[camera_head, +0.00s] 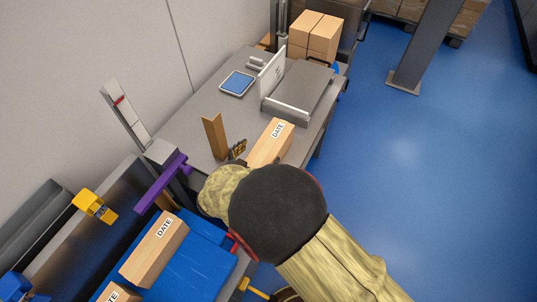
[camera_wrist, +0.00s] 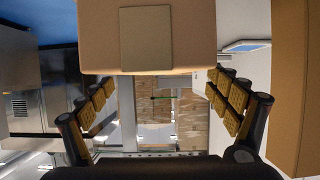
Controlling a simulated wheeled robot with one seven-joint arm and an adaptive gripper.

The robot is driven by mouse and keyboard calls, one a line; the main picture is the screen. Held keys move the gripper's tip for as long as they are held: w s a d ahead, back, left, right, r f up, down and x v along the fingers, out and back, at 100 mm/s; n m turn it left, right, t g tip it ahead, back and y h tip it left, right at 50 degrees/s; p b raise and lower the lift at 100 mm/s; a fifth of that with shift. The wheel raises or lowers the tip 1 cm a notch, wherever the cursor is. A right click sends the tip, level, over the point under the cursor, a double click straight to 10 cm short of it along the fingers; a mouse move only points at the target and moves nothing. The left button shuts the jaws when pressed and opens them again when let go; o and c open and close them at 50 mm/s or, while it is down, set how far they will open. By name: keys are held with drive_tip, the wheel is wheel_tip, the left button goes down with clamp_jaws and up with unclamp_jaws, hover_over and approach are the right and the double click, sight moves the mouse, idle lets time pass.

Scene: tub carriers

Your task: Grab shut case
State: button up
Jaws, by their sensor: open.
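A tan closed case (camera_head: 268,147) with a white DATE label lies on the grey bench, just beyond my gripper. In the wrist view, a brown box face (camera_wrist: 100,40) with a paler square patch, apparently this case, fills the top middle. My gripper (camera_wrist: 160,82) is open, its yellow-padded fingers spread left and right below that face with nothing clearly between them. In the head view my gripper (camera_head: 238,149) is mostly hidden behind my arm; one finger shows between the case and an upright brown piece (camera_head: 214,136). Contact with the case cannot be told.
More DATE-labelled cases (camera_head: 155,248) lie on a blue surface (camera_head: 200,262) at lower left. A purple bar (camera_head: 160,185) stands beside it. A tablet (camera_head: 237,83) and a grey platform (camera_head: 300,88) are farther back on the bench (camera_head: 195,110). Open blue floor (camera_head: 430,170) lies right.

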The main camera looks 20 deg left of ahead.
sight(268, 145)
drive_tip(key=b+x, duration=0.1)
drive_tip(key=x, duration=0.1)
drive_tip(key=b+x, duration=0.1)
drive_tip(key=x, duration=0.3)
drive_tip(key=shift+d+r+b, duration=0.1)
drive_tip(key=shift+d+b, duration=0.15)
drive_tip(key=shift+b, duration=0.15)
drive_tip(key=shift+r, duration=0.1)
drive_tip(key=shift+c, duration=1.3)
drive_tip(key=shift+s, duration=0.1)
drive_tip(key=c, duration=1.9)
drive_tip(key=shift+r, duration=0.15)
